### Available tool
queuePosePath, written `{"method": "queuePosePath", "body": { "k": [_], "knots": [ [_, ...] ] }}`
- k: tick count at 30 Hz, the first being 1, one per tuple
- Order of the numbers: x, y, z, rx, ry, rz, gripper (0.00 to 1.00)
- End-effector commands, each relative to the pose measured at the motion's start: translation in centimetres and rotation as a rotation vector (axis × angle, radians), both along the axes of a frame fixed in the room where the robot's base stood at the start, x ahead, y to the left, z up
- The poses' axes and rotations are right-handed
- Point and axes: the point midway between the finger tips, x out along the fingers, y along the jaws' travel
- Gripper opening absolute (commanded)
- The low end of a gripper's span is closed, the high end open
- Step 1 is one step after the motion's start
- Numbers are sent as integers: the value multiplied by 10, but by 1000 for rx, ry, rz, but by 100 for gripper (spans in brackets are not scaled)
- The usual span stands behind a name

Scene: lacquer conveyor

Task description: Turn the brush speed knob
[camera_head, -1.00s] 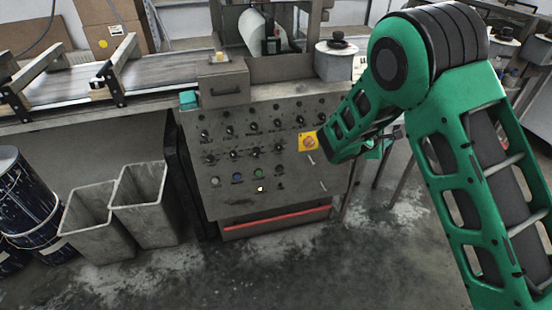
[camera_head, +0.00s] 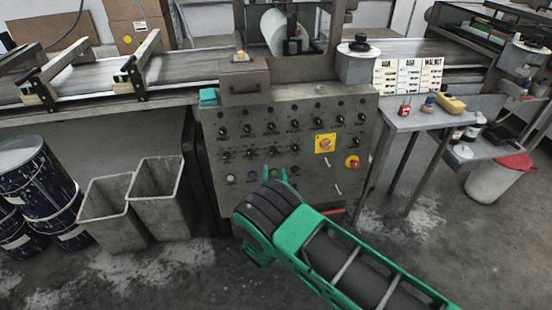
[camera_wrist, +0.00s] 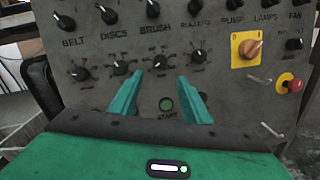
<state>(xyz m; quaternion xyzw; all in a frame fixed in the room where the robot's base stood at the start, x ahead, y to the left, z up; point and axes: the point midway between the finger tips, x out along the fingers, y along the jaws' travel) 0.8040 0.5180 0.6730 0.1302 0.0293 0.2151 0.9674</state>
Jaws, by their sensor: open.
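The grey control panel (camera_head: 300,165) has rows of black knobs. In the wrist view the word BRUSH stands between an upper black knob (camera_wrist: 152,9) and a lower black knob (camera_wrist: 160,60); I cannot tell for sure which it names. My gripper (camera_wrist: 160,78) is open and empty, its two green fingers pointing at the panel just below the lower knob. A green START button (camera_wrist: 166,104) shows between the fingers. In the head view only the green tips of my gripper (camera_head: 275,174) show, low before the panel; my arm hides the rest.
A yellow-plated rotary switch (camera_wrist: 247,48) and a red button on yellow (camera_wrist: 290,83) sit to the right. Two grey bins (camera_head: 160,200) and dark drums (camera_head: 35,180) stand left of the panel. A side table (camera_head: 420,120) stands to the right.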

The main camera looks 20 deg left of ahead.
Motion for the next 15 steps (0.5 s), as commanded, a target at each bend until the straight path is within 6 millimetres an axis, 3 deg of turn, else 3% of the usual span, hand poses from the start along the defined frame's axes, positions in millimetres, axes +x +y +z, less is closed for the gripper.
{"method": "queuePosePath", "body": {
  "k": [15],
  "knots": [
    [76,33,1,5,0,-4,44]
  ]
}}
